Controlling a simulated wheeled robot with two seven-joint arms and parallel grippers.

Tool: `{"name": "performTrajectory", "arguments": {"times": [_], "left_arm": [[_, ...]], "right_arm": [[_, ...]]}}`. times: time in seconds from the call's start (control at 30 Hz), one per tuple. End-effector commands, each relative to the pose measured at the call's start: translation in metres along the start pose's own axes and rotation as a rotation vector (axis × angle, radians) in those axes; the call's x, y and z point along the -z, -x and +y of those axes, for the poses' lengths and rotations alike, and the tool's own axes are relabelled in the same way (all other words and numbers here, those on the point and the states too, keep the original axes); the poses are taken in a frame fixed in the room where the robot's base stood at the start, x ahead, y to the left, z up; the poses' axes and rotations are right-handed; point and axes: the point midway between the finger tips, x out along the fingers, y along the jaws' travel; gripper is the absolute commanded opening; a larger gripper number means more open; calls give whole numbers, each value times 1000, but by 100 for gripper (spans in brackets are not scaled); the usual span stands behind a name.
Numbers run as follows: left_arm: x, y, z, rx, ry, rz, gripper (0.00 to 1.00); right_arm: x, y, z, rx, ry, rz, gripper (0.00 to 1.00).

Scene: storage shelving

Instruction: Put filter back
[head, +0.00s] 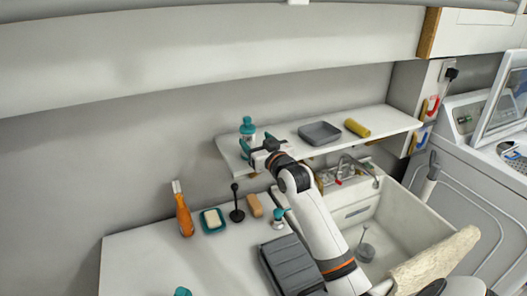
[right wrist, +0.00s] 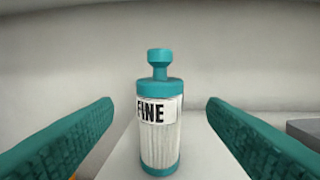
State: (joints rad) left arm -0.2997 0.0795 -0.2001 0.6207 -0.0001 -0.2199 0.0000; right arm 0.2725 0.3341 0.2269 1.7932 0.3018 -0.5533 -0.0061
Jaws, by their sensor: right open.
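The filter (head: 247,128) is a white cylinder with teal ends and a teal knob on top. It stands upright near the left end of the white wall shelf (head: 385,122). In the right wrist view the filter (right wrist: 160,135) shows a label reading "FINE". My right gripper (head: 257,143) is at the shelf's left end, close to the filter. In the right wrist view its teal fingers (right wrist: 160,112) are wide open. The filter shows between them, with a gap on each side and nothing gripped. My left gripper is not in view.
A grey tray (head: 320,133) and a yellow roll (head: 357,128) lie on the shelf right of the filter. Below are an orange bottle (head: 184,215), a soap dish (head: 213,221), a black plunger-like tool (head: 237,213) and a sink (head: 405,220). A teal thing (head: 182,292) is cut off at the bottom.

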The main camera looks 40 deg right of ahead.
Motion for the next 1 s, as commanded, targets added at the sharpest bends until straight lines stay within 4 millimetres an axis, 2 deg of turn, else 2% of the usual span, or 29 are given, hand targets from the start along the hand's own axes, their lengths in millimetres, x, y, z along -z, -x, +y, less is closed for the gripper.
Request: {"name": "performTrajectory", "arguments": {"times": [0.1,0.3,1.0], "left_arm": [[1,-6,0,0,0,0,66],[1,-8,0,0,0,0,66],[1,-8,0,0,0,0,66]], "right_arm": [[2,20,0,0,0,0,66],[0,38,0,0,1,0,66],[0,40,0,0,0,0,66]]}}
